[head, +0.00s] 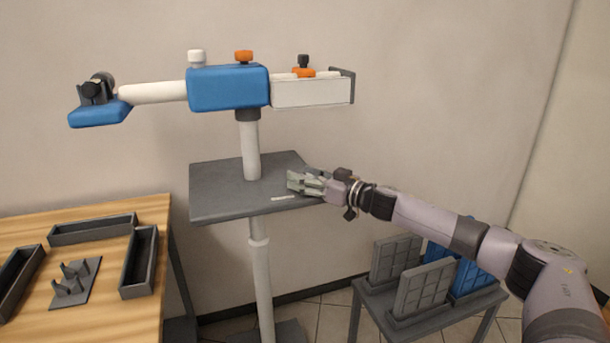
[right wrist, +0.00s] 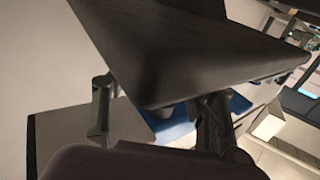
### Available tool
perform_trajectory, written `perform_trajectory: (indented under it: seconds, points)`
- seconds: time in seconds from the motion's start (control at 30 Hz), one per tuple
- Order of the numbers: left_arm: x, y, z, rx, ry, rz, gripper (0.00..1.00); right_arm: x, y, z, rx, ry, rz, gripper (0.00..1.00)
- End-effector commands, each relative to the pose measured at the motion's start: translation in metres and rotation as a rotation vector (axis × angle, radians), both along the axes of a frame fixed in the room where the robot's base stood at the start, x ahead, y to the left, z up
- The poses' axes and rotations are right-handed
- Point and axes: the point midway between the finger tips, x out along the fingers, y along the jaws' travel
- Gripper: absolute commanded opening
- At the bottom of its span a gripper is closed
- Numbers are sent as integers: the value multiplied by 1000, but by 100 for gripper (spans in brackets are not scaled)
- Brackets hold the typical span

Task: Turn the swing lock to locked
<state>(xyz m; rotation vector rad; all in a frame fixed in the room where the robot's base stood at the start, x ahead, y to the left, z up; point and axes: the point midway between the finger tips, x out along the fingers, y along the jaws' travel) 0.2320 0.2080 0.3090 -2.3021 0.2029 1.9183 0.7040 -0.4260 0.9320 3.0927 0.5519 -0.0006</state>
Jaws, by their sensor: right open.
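A blue housing (head: 228,88) sits on top of a white post (head: 251,150) in the head view. On its top are a white knob (head: 196,57) and an orange knob (head: 244,56). To the right, a black knob (head: 303,61) and a low orange knob (head: 304,73) stand at the white box arm (head: 311,93). No label shows which is the swing lock, and its setting cannot be read. My right gripper (head: 306,183) is open and empty, at the right edge of the grey shelf (head: 230,191), well below the knobs. My left gripper is out of view.
A white boom (head: 153,92) reaches left to a blue end piece (head: 98,113) with a black clamp. A wooden table (head: 35,228) with grey trays stands at lower left. A low grey stand (head: 429,311) holds grey and blue panels at lower right. Space above the shelf's left is clear.

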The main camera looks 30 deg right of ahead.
Motion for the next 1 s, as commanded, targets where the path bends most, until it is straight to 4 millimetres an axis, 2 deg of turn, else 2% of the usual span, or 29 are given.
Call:
perform_trajectory:
  seconds: [0.27,1.0]
  points:
    - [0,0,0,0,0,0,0,1,0,0,0,0,0,51]
    - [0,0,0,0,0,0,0,0,0,0,0,0,0,4]
